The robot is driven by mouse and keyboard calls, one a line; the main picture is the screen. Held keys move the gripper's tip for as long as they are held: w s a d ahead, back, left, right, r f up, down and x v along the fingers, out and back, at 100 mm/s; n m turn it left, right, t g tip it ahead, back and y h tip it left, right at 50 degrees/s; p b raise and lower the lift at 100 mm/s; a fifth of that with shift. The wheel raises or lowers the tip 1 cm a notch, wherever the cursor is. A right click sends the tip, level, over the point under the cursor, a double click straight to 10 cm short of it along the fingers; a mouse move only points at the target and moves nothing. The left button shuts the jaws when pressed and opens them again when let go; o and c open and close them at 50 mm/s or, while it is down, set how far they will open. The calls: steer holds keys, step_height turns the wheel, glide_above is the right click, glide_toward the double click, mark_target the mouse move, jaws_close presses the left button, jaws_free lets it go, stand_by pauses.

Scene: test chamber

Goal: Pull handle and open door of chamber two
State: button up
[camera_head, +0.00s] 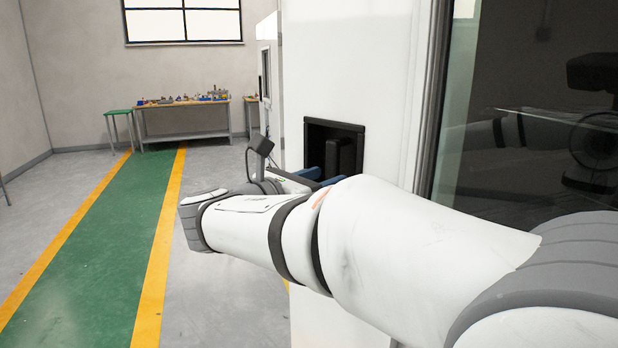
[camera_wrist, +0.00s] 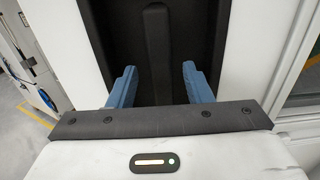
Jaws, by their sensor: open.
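The chamber door (camera_head: 393,80) is a white panel, with a dark glass window to its right. A black recessed handle pocket (camera_head: 318,133) is set in the panel. The black handle (camera_head: 346,155) stands upright inside it. In the wrist view the handle (camera_wrist: 156,50) shows as a vertical black bar in the pocket. My gripper (camera_wrist: 157,82) has its two blue fingers apart, one on each side of the handle, with a gap visible on both sides. In the head view my arm hides the lower part of the pocket. I cannot tell how deep the fingers reach.
The dark glass (camera_head: 540,110) reflects my arm. A green floor lane (camera_head: 100,240) with yellow edges runs clear on the left.

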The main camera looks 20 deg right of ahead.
steer(key=v, duration=0.6)
steer(key=shift+a+b, duration=0.2)
steer(key=shift+b, duration=0.2)
steer(key=shift+s, duration=0.15)
